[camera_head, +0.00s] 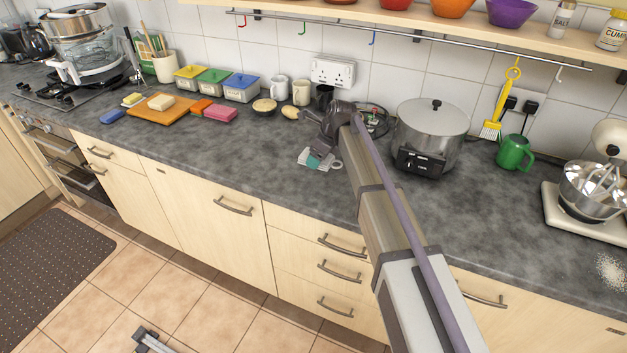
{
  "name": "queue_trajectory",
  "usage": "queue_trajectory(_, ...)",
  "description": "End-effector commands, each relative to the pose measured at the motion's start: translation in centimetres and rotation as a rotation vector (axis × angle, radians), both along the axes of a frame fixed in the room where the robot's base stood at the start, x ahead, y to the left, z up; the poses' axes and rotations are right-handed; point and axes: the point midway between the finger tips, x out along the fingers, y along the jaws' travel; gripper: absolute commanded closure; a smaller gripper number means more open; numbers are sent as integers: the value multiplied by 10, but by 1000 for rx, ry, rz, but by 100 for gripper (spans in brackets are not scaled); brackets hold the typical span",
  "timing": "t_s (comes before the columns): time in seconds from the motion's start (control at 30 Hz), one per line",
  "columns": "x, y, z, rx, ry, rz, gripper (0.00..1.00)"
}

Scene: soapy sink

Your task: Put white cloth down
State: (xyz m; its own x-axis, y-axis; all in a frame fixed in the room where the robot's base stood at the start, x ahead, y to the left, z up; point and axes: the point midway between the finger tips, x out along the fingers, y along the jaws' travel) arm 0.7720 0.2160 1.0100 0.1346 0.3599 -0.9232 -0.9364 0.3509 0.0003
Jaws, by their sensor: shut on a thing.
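My gripper (318,150) is over the middle of the dark worktop, in front of the wall socket. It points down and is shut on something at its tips. A small white piece with a teal patch, which looks like the white cloth (311,163), shows right under the fingertips. It is at or just above the worktop; I cannot tell whether it touches. The gripper and wrist hide part of it. A small pale ring (337,164) shows at its right side.
A slow cooker (432,131) stands right of my arm, with a green mug (515,152) and a stand mixer (590,195) beyond. The worktop's front strip (235,160) is clear.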

Motion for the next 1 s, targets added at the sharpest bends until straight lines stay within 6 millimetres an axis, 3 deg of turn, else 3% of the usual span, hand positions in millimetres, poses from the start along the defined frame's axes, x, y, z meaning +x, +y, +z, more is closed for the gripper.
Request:
queue_trajectory(0.03,0,0,-27,0,0,0,49)
queue_trajectory(0.27,0,0,-37,0,0,1,49)
queue_trajectory(0.43,0,0,-71,0,0,1,49)
queue_trajectory(0.8,0,0,-72,0,0,1,49)
queue_trajectory(0.83,0,0,-71,0,0,1,29)
queue_trajectory(1.0,0,0,-70,0,0,1,12)
